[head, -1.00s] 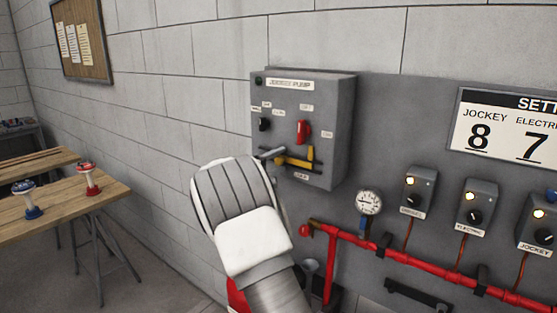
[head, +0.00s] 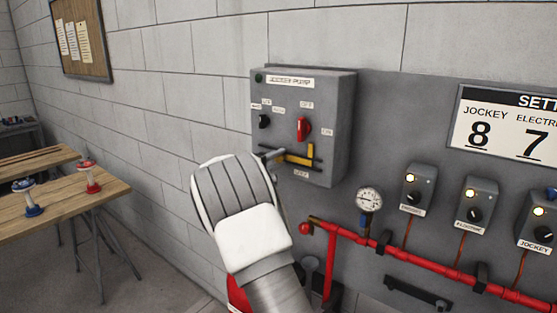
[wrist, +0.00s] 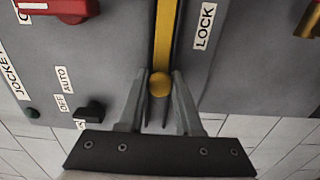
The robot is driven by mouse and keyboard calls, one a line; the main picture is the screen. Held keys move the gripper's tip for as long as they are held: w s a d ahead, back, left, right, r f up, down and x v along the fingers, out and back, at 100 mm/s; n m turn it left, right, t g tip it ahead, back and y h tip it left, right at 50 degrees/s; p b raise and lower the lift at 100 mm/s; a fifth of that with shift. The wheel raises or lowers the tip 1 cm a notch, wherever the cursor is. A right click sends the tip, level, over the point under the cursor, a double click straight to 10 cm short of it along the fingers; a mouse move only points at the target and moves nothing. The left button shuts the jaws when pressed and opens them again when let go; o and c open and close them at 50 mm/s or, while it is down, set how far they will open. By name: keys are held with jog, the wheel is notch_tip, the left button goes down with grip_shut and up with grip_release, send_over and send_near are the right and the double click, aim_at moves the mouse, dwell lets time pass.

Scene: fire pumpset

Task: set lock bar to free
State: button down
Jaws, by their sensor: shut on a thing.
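The lock bar (head: 298,157) is a yellow bar low on the front of the grey jockey pump box, above its lower label. In the wrist view the yellow bar (wrist: 166,35) runs up and away from a round yellow knob (wrist: 160,84), beside a LOCK label (wrist: 204,26). My gripper (wrist: 160,78) is shut on the knob, one finger on each side. In the head view my gripper (head: 274,154) reaches the left end of the bar, and my wrist hides part of the view below it.
A red switch handle (head: 303,128) sits just above the bar, and a black knob (head: 264,121) is at its upper left. A gauge (head: 369,199), red pipe (head: 400,263) and small control boxes are at lower right. A wooden table (head: 75,205) stands left.

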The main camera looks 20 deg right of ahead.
dwell(0.9)
jog(key=shift+w+a, duration=0.2)
jog(key=shift+w, duration=0.05)
jog(key=w+a+b, duration=0.1)
jog(key=w+a, duration=0.1)
jog(key=w, duration=0.1)
jog(key=shift+a+r+b, duration=0.1)
jog(key=shift+b, duration=0.25)
jog(key=c, duration=0.6)
grip_release()
jog(key=shift+w, duration=0.15)
